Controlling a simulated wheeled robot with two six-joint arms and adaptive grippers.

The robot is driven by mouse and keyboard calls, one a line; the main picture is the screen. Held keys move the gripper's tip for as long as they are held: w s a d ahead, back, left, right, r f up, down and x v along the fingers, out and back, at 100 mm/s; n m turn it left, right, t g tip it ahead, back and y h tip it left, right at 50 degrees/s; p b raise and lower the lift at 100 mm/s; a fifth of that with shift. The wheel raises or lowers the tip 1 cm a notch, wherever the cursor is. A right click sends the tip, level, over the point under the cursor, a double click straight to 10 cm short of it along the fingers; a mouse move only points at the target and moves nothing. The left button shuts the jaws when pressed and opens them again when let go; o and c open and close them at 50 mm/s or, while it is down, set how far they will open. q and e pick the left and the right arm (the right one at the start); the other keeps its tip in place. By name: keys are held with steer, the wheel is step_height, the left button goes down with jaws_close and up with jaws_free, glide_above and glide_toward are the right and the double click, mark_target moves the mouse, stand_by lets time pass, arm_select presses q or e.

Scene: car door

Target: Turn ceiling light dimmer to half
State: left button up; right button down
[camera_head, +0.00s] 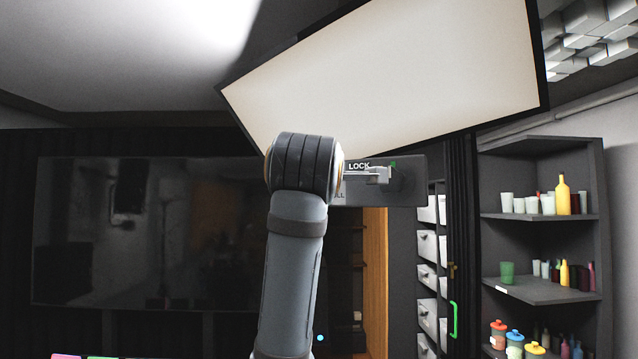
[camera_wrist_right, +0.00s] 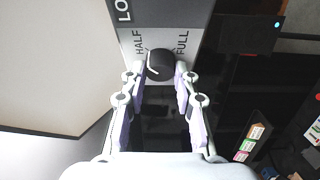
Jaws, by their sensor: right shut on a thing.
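The dimmer knob (camera_wrist_right: 161,65) is black and round with a white mark, which lies on its lower left side in the right wrist view. It sits on a grey panel (camera_wrist_right: 165,15) between the printed words HALF on the left and FULL on the right. My right gripper (camera_wrist_right: 161,72) is shut on the knob, one finger on each side. In the head view the panel (camera_head: 412,190) shows the word LOCK and a grey lever. My right arm hides the panel's left part, the knob and the gripper there. My left gripper is not in view.
A large tilted pale screen or light panel (camera_head: 400,75) hangs above the control panel. A dark glossy panel (camera_head: 140,235) fills the left. At the right, shelves (camera_head: 545,215) hold cups and bottles, beside a column of white drawers (camera_head: 428,248) and a green handle (camera_head: 454,318).

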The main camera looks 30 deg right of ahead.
steer(key=shift+r, duration=0.1)
stand_by(0.4)
steer(key=c, duration=1.3)
jaws_free()
steer(key=o, duration=0.3)
steer(key=shift+d, duration=0.2)
steer(key=shift+a, duration=0.1)
steer(key=v, duration=0.7)
steer(key=shift+s, duration=0.15)
